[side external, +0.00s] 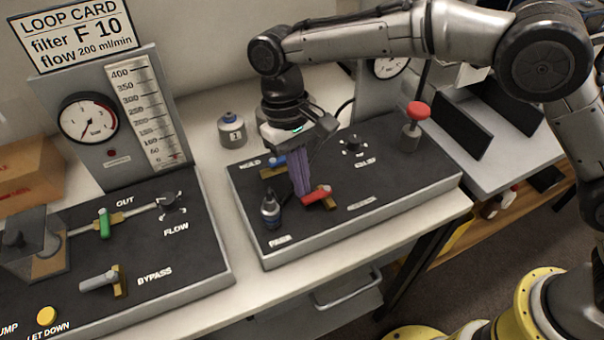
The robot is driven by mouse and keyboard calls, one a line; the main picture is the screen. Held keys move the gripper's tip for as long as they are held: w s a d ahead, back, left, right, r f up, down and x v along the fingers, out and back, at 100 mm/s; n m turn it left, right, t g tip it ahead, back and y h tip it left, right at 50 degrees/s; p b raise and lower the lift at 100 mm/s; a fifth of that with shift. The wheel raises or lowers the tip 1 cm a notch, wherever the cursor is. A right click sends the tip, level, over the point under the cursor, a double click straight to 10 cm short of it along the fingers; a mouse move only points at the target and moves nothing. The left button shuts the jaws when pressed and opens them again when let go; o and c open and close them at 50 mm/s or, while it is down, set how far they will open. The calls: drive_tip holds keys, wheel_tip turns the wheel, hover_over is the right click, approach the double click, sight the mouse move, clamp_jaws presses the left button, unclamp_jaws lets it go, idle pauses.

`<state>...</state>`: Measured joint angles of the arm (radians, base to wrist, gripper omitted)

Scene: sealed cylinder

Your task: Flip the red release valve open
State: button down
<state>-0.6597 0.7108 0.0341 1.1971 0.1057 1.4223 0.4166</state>
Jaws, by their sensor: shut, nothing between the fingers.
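The red valve lever (318,194) sits on a brass body (328,203) near the front middle of the right-hand black panel (400,180). The lever points to the upper right of its body or lies across it; its exact angle is hard to tell. My gripper (302,193) points down at the left end of the red lever. Its purple fingers are shut together with nothing between them. The fingertips are right beside the lever's left end; I cannot tell whether they touch it. They hide part of the panel behind.
A blue-handled valve (276,161) is just behind my fingers. A grey container (232,130) stands behind the panel. The left panel (190,250) is apart.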

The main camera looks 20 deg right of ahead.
drive_tip(key=n, duration=0.1)
drive_tip(key=s+n, duration=0.1)
drive_tip(key=n, duration=0.1)
drive_tip(key=shift+s+a+n+h, duration=0.25)
drive_tip(key=shift+a+n+h, duration=0.05)
drive_tip(key=shift+n+h, duration=0.1)
drive_tip(key=n, duration=0.1)
drive_tip(key=s+n+t, duration=0.1)
drive_tip(key=n, duration=0.1)
drive_tip(key=shift+s+n+h, duration=0.25)
drive_tip(key=shift+n+h, duration=0.05)
drive_tip(key=shift+h, duration=0.1)
drive_tip(key=n, duration=0.1)
drive_tip(key=s+n, duration=0.1)
drive_tip(key=n, duration=0.1)
drive_tip(key=shift+s+d+n+t, duration=0.15)
drive_tip(key=shift+d+n+t, duration=0.15)
drive_tip(key=shift+t, duration=0.1)
drive_tip(key=n, duration=0.2)
drive_tip(key=s+n, duration=0.1)
drive_tip(key=shift+d+t+h, duration=0.3)
drive_tip(key=shift+w, duration=0.1)
drive_tip(key=shift+w+d, duration=0.55)
drive_tip(key=shift+w, duration=0.1)
drive_tip(key=shift+a, duration=0.1)
